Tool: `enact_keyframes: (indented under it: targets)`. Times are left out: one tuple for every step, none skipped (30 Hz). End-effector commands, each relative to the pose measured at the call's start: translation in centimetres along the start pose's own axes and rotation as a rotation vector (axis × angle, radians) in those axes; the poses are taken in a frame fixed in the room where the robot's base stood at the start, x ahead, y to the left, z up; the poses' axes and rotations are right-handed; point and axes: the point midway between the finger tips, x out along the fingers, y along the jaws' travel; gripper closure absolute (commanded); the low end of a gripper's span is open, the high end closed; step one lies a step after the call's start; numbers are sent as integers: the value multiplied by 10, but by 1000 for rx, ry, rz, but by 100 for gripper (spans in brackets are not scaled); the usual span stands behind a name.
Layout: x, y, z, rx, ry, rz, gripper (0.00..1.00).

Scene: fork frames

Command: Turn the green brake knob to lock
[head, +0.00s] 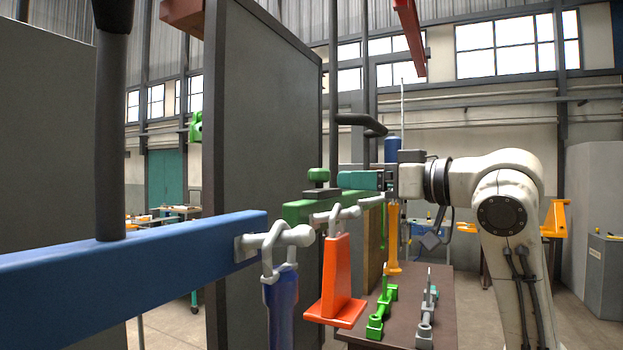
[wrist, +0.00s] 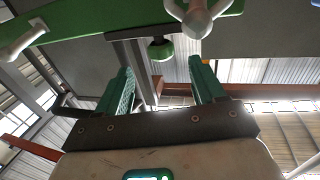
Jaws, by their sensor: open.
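The green knob (head: 318,175) stands on top of a green beam (head: 296,210) in the head view, with a darker neck under its cap. My gripper (head: 343,180) points left at about the knob's height, its teal fingers just right of it with a small gap. In the wrist view the knob (wrist: 160,50) shows beyond and between the two teal fingertips (wrist: 161,68), which are spread apart and empty. The fingers do not appear to touch the knob. Any lock marking is not visible.
A blue beam (head: 150,245) with a hook holding a blue item (head: 281,308) fills the left foreground. An orange cone-shaped piece (head: 336,280) hangs from a peg on the green beam. A brown table (head: 445,308) below bears green and grey tools. A grey panel (head: 262,130) stands behind.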

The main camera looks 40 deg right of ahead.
Motion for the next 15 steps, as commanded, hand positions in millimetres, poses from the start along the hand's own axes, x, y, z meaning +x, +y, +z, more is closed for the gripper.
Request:
enact_keyframes:
  targets:
    - [8, 0, -2, 2, -2, -2, 31]
    - [13, 0, -2, 2, -3, -2, 31]
    - [20, -1, -2, 1, -4, -2, 31]
    - [25, -1, -2, 2, -3, -2, 31]
    - [31, 0, -2, 2, -4, -2, 31]
    - [38, -1, -2, 2, -3, -3, 31]
    - [44, 0, -2, 2, -3, -2, 31]
    - [50, 0, -2, 2, -4, -1, 31]
    - [57, 0, -3, 3, -2, -2, 31]
    - [62, 0, -2, 3, -3, -1, 31]
    - [67, -1, -2, 2, -3, -2, 31]
    - [73, -1, -2, 1, -2, -2, 31]
    - [77, 0, -2, 1, -3, -1, 31]
    - [80, 0, -2, 1, -2, 0, 31]
    - [85, 0, -2, 0, -2, 0, 31]
